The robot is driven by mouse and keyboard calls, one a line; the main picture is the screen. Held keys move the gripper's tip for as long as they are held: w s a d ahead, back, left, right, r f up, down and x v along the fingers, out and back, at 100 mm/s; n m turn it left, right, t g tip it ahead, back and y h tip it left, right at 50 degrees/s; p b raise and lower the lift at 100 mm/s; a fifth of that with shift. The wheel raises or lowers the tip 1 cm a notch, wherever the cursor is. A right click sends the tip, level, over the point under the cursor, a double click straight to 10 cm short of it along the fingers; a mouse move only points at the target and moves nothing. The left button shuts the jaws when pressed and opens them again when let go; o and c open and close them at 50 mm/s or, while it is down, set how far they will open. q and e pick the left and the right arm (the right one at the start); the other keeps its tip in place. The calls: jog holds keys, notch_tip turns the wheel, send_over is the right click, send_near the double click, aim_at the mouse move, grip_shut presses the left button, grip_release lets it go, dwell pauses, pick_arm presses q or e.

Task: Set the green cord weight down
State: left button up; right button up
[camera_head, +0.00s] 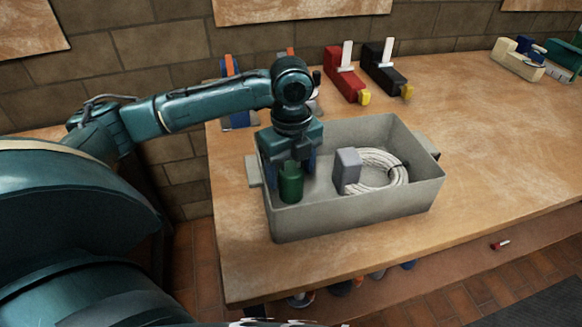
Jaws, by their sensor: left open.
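The green cord weight (291,187) is a short dark green cylinder. It stands upright inside the grey bin (350,213), at the bin's left end. My left gripper (290,172) points straight down over the weight, with its blue fingers on either side of the weight's upper part. The jaws are open; I cannot tell whether a finger touches the weight. The near wall of the bin hides where the weight meets the floor. My right gripper is not in view.
The bin also holds a coil of white cord (382,170) and a grey block (347,170). Behind it on the wooden bench (480,140) stand a red tool (345,82) and a black tool (386,74). The bench is clear to the bin's right.

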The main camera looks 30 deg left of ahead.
pick_arm(q)
notch_tip(320, 180, up, 12)
jog(key=shift+r+p, duration=0.1)
jog(key=shift+p, duration=0.8)
